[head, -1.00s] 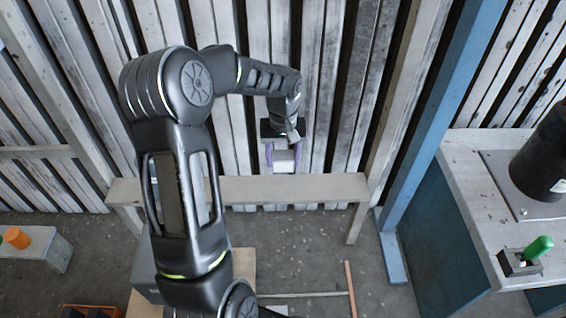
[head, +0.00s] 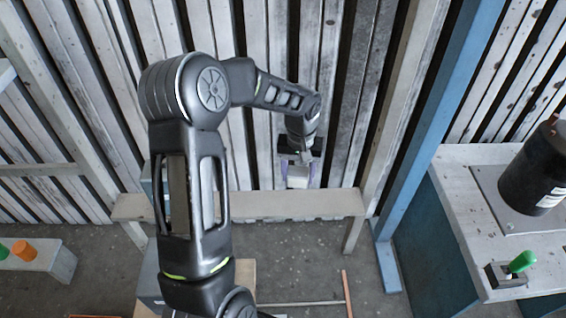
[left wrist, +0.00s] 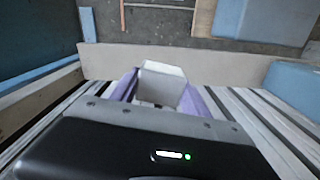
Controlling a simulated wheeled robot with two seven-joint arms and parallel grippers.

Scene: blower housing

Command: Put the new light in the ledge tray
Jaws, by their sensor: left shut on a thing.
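My left gripper (head: 299,176) is shut on a small white block-shaped thing (head: 297,180), which looks like the new light. It is held in the air near the slatted wall, just above the pale ledge (head: 285,204) in the picture. In the left wrist view the white thing (left wrist: 161,82) sits between the purple fingers of my left gripper (left wrist: 165,95), with the ledge (left wrist: 110,62) beyond it. A blue-grey box (left wrist: 291,88) is at the right end of the ledge there; I cannot tell whether it is the ledge tray. My right gripper is not in view.
A slatted wall (head: 340,60) stands behind the ledge. A blue post (head: 420,130) rises to the right. A bench (head: 455,200) on the right bears a black cylinder (head: 528,180) and a green-handled switch (head: 520,263). A low bench (head: 45,258) at left has an orange knob (head: 25,250).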

